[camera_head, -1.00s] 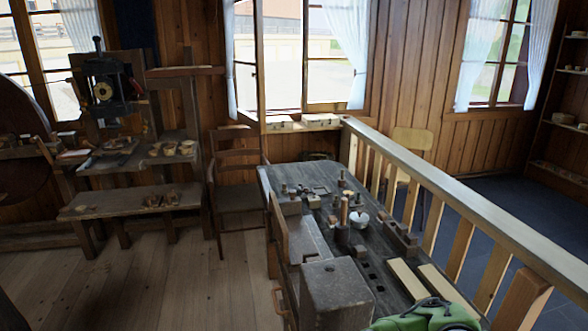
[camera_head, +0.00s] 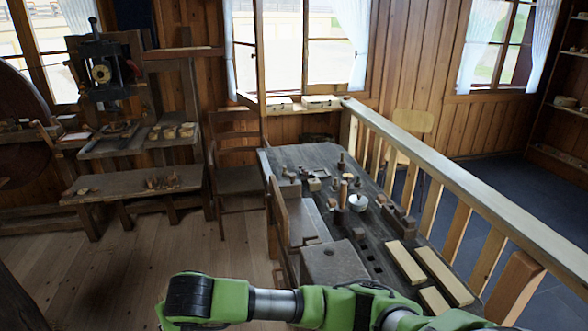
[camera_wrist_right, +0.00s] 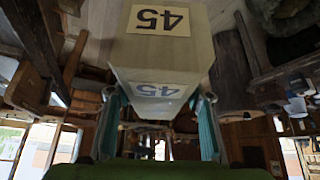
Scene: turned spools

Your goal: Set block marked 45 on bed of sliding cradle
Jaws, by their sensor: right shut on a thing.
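The block marked 45 (camera_wrist_right: 160,55) is a pale block with a yellow "45" label on one face and another 45 on the adjoining face. It fills the upper middle of the right wrist view. My right gripper (camera_wrist_right: 160,112) is shut on it, with one teal-sided finger along each side. My green right arm (camera_head: 345,305) crosses the bottom of the head view; its gripper and the block are out of that picture. My left gripper is in neither view. I cannot pick out the sliding cradle with certainty.
A dark workbench (camera_head: 375,238) carries several small turned pieces, a white bowl (camera_head: 358,202) and pale boards (camera_head: 405,262). A wooden railing (camera_head: 450,180) runs along its right. A black press (camera_head: 103,72) and a low bench (camera_head: 140,183) stand left. The floor (camera_head: 160,245) between is clear.

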